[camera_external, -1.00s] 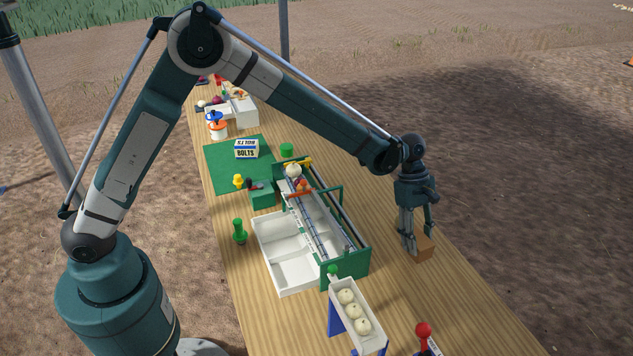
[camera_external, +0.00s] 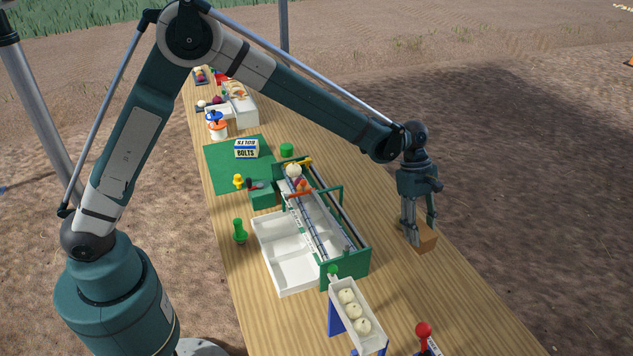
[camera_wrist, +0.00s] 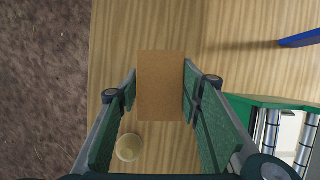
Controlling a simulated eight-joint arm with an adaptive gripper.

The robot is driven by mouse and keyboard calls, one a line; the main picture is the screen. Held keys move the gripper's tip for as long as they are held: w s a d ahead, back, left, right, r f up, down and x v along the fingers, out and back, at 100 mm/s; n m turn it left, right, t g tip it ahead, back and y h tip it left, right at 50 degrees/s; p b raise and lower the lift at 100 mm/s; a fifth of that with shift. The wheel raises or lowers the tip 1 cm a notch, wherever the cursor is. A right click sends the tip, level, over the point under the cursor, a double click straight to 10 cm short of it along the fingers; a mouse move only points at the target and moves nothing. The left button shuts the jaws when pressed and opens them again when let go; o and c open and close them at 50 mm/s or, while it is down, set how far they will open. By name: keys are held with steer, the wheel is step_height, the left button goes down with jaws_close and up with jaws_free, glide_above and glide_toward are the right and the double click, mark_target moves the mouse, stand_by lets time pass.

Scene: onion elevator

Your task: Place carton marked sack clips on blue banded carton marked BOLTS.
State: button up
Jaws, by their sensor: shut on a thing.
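A plain brown carton (camera_external: 423,238) is between the fingers of my gripper (camera_external: 418,226) at the right edge of the table. In the wrist view the carton (camera_wrist: 161,85) fills the gap between the green finger pads of my gripper (camera_wrist: 160,98), which is shut on it. No marking shows on its visible faces. I cannot tell for sure whether it is off the table. The white and blue banded carton marked BOLTS (camera_external: 246,149) sits upright on a green mat (camera_external: 222,176) farther back, left of the gripper. Its top is clear.
A green-framed elevator (camera_external: 345,268) with a white divided tray (camera_external: 268,245) stands between the gripper and the mat. A trough of onions (camera_external: 352,309) and a red-knobbed lever (camera_external: 424,332) stand near the front.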

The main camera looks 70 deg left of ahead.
steer(key=shift+a, duration=0.1)
stand_by(0.3)
steer(key=s+a+r+n+t+p, duration=0.1)
steer(key=s+a+n, duration=0.1)
steer(key=a, duration=1.3)
steer(key=s+a+r+n+t+y+p, duration=0.1)
steer(key=s+a+n, duration=0.1)
steer(key=a, duration=1.4)
steer(key=s+a+r+n, duration=0.2)
steer(key=a, duration=1.3)
steer(key=s+a+r+n+t+y+p, duration=0.1)
steer(key=s+a+n, duration=0.2)
steer(key=s+a, duration=1.1)
steer(key=s+a+r+n+t+p, duration=0.1)
steer(key=s+a+n, duration=0.3)
steer(key=s+a, duration=1.1)
steer(key=a+r, duration=0.1)
steer(key=a, duration=0.6)
steer(key=shift+a+y+p, duration=0.15)
steer(key=shift+y+p, duration=0.15)
steer(key=shift+y, duration=0.1)
steer(key=shift+f, duration=3.1)
